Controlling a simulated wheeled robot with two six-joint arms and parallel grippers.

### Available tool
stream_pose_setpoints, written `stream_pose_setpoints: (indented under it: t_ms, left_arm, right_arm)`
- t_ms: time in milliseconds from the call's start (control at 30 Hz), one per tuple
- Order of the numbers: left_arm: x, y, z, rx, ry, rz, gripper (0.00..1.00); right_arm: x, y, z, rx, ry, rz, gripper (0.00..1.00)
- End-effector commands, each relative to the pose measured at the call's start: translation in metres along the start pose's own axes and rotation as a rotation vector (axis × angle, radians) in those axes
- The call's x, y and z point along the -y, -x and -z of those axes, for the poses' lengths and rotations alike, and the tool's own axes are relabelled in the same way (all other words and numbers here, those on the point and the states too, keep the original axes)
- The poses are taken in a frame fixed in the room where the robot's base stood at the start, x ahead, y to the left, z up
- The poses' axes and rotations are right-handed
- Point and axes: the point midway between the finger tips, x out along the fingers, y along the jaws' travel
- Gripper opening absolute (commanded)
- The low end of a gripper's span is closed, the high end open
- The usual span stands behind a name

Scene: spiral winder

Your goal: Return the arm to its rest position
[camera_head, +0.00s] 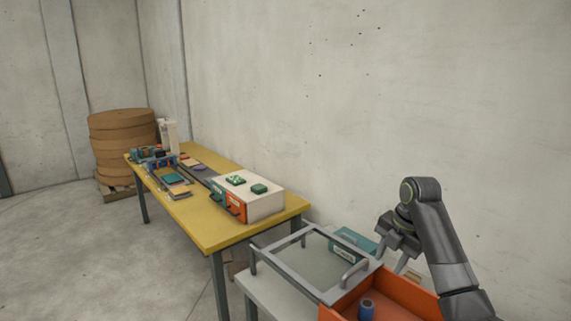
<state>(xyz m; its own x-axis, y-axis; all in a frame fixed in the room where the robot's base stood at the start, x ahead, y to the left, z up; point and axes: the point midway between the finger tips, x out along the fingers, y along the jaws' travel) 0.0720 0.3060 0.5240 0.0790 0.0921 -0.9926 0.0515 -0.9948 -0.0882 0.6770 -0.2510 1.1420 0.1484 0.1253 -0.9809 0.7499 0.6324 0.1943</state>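My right arm comes in from the lower right, and its dark grey elbow bends at the top. My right gripper (392,254) points downward above the back edge of the orange bin. Its two fingers stand apart with nothing visible between them. A blue cylindrical part (366,309) stands in the orange bin (405,294), apart from the gripper. My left arm and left gripper are not in view.
A grey-framed table (278,293) with a handle adjoins the bin. A teal box (352,241) stands behind it. A yellow table (225,232) holds a white drawer unit (263,204) and small parts. Brown rolls (122,140) are stacked at the far left. The left floor is clear.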

Motion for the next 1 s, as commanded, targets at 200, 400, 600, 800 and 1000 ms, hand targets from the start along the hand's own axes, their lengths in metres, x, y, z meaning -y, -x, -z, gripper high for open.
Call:
stream_pose_setpoints:
  t_ms: [200,400,600,800,1000]
  left_arm:
    - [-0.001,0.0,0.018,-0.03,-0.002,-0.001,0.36]
    - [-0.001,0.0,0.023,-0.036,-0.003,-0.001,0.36]
    - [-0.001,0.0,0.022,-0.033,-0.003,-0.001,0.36]
    - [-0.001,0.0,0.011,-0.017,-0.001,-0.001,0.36]
    - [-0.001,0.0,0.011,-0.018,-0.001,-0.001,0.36]
  right_arm:
    - [0.019,-0.03,0.006,0.013,-0.112,0.005,0.4]
    - [0.041,-0.06,0.014,0.032,-0.245,0.005,0.4]
    - [0.076,-0.1,0.029,0.056,-0.437,0.0,0.4]
    - [0.139,-0.15,0.062,0.094,-0.76,-0.023,0.4]
    - [0.21,-0.182,0.105,0.129,-1.122,-0.069,0.4]
